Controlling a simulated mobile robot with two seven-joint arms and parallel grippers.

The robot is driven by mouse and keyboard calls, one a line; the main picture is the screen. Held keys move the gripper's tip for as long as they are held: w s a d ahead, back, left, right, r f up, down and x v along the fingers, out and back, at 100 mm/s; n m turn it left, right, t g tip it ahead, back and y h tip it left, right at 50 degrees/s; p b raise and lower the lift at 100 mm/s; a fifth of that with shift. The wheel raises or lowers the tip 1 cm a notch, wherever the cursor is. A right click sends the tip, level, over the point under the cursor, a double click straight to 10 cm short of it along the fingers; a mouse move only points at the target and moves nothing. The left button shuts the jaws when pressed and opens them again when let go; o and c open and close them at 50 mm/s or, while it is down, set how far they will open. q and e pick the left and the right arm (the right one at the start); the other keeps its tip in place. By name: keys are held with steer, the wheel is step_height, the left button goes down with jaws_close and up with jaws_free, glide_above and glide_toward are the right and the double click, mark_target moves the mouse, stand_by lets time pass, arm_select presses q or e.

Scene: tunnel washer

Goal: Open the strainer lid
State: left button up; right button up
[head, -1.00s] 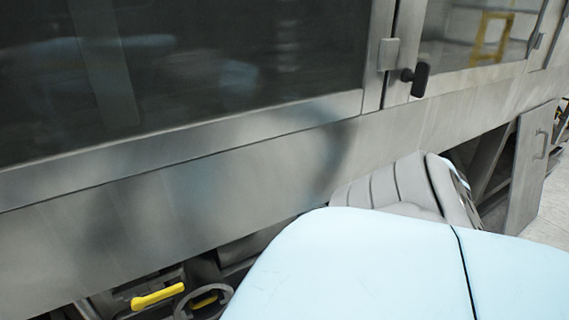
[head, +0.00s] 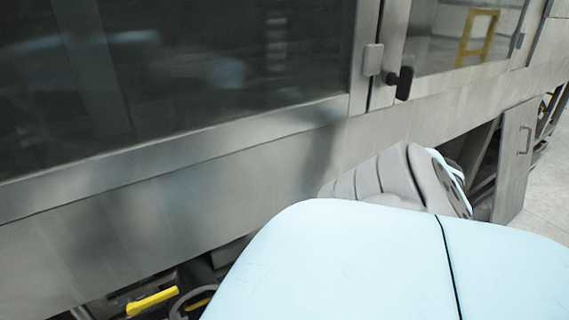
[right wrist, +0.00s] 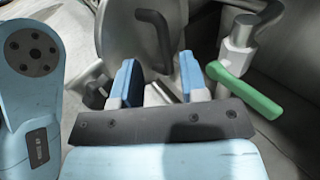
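In the right wrist view, a round grey lid (right wrist: 121,40), which looks like the strainer lid, stands just beyond my right gripper (right wrist: 158,78). A dark curved handle (right wrist: 158,32) is on its face. The blue fingers of my right gripper are apart, with the handle's lower end appearing between them. I cannot tell whether they touch it. The lid's lower part is hidden by the fingers. The head view does not show the lid, and my light blue arm covers the lower middle there. My left gripper is in neither view.
A green lever (right wrist: 243,90) on a metal valve pipe (right wrist: 238,52) is close to the right of the gripper. In the head view, the steel washer wall (head: 130,225) fills the left. A yellow handle (head: 153,300) is low left, and an open panel door (head: 514,160) stands at right.

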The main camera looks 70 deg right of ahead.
arm_select(q)
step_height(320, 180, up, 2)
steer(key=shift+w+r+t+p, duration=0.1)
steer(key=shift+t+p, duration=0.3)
steer(key=shift+p, duration=0.05)
arm_select(e)
steer(key=v, duration=0.6)
steer(key=shift+s, duration=0.15)
steer(key=shift+d, duration=0.1)
